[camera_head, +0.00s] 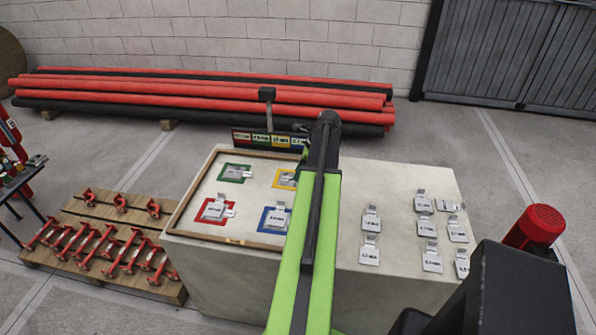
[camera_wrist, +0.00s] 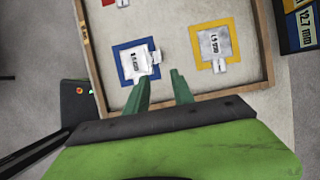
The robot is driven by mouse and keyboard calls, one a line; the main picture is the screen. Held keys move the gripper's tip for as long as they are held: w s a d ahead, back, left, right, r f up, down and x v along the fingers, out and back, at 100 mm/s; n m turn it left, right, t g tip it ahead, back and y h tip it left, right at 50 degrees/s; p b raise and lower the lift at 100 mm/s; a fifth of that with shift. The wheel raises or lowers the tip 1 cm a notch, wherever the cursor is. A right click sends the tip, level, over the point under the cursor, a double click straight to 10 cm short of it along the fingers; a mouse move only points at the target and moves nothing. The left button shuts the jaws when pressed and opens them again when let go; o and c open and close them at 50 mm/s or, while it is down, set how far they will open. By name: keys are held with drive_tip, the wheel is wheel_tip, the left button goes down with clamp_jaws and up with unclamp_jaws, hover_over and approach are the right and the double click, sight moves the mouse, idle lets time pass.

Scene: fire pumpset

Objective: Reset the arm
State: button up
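My arm (camera_head: 312,235), a green and black link, reaches forward over the middle of the pale table (camera_head: 350,215). The gripper itself is hard to make out in the head view. In the wrist view my gripper (camera_wrist: 161,85) shows two green fingers spread apart with nothing between them. The fingers point at the wooden-framed tray (camera_wrist: 90,60), near the blue square (camera_wrist: 117,48) with a metal tag (camera_wrist: 135,64) and left of the yellow square (camera_wrist: 228,24) with another tag (camera_wrist: 213,43).
The tray also has tags at the green (camera_head: 226,168) and red (camera_head: 203,216) squares. Several loose tags (camera_head: 428,229) lie on the table's right side. A pallet of red parts (camera_head: 110,235) stands left, red and black pipes (camera_head: 200,95) behind, and a red cylinder (camera_head: 537,226) at right.

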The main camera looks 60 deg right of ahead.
idle(0.4)
drive_tip(key=w+a+n+g+y, duration=0.15)
drive_tip(key=w+a+n, duration=0.45)
drive_tip(key=w+a, duration=1.75)
drive_tip(key=w+a+n+g, duration=0.1)
drive_tip(key=w+a+n, duration=0.2)
drive_tip(key=a, duration=0.7)
drive_tip(key=w+a+n+g, duration=0.1)
drive_tip(key=w+a+n, duration=0.2)
drive_tip(key=a, duration=0.7)
drive_tip(key=s+a+f+n+h, duration=0.1)
drive_tip(key=s+a+n, duration=0.2)
drive_tip(key=a+n, duration=0.6)
drive_tip(key=s+a+n+h, duration=0.2)
drive_tip(key=s+a+n, duration=0.2)
drive_tip(key=a+n, duration=0.5)
drive_tip(key=n+g, duration=0.1)
drive_tip(key=n, duration=0.1)
drive_tip(key=shift+s+f+n, duration=0.15)
drive_tip(key=shift+f+n, duration=0.15)
drive_tip(key=shift+f, duration=0.1)
